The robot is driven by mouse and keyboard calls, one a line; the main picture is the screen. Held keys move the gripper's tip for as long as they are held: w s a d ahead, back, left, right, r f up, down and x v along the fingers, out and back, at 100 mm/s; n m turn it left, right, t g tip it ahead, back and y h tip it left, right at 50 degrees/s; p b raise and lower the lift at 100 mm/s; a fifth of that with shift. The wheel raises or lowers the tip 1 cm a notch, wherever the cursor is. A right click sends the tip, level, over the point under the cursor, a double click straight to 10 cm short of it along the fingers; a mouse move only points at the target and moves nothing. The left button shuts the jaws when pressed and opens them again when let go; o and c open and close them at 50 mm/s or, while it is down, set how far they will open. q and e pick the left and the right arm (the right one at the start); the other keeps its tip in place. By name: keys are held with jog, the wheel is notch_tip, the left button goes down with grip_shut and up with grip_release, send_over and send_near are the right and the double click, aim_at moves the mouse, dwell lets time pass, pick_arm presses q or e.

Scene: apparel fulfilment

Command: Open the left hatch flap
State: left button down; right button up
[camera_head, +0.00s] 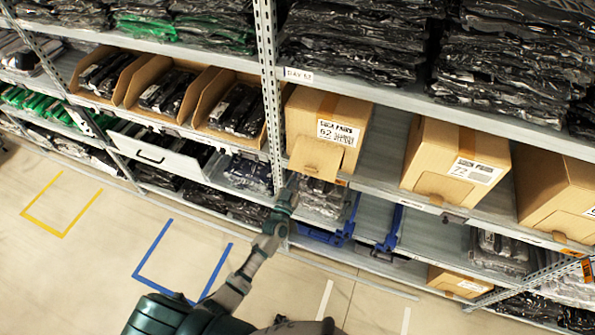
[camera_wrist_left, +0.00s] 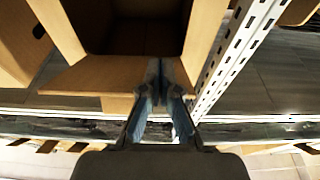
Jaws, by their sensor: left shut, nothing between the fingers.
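The left carton (camera_head: 327,116), a brown box with a white label, stands on the middle shelf right of the upright post. Its hatch flap (camera_head: 317,157) is tilted outward from the lower front. In the left wrist view the flap (camera_wrist_left: 85,78) slopes out below the box's dark opening (camera_wrist_left: 125,28). My left gripper (camera_head: 291,184) is just below and left of the flap. Its fingers (camera_wrist_left: 160,85) are shut and empty, overlapping the flap's right part in the left wrist view; I cannot tell whether they touch it. My right gripper is not in view.
The perforated metal post (camera_head: 270,90) stands close beside my left gripper; it also shows in the left wrist view (camera_wrist_left: 235,62). Two more cartons (camera_head: 455,160) (camera_head: 560,190) stand to the right. Blue holders (camera_head: 345,225) are below. The floor in front is clear.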

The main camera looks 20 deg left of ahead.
aim_at(304, 153)
pick_arm(q)
jog(key=shift+s+d+r+p, duration=0.1)
jog(key=shift+s+r+p, duration=0.1)
jog(key=shift+r+p, duration=0.75)
jog(key=shift+s+r+p, duration=0.15)
jog(key=shift+r+p, duration=0.3)
jog(key=shift+r, duration=0.15)
jog(key=shift+s+a+r+p, duration=0.1)
jog(key=shift+s+r+p, duration=0.1)
jog(key=shift+r, duration=0.45)
jog(key=shift+s+a+r+p, duration=0.1)
jog(key=shift+s+r+p, duration=0.1)
jog(key=shift+r, duration=0.45)
jog(key=shift+d+r, duration=0.1)
jog(key=shift+r, duration=0.3)
jog(key=shift+s+f, duration=0.25)
jog(key=shift+s, duration=0.3)
jog(key=v, duration=0.9)
jog(key=shift+s+f, duration=0.15)
jog(key=shift+s, duration=0.05)
jog(key=shift+f, duration=0.15)
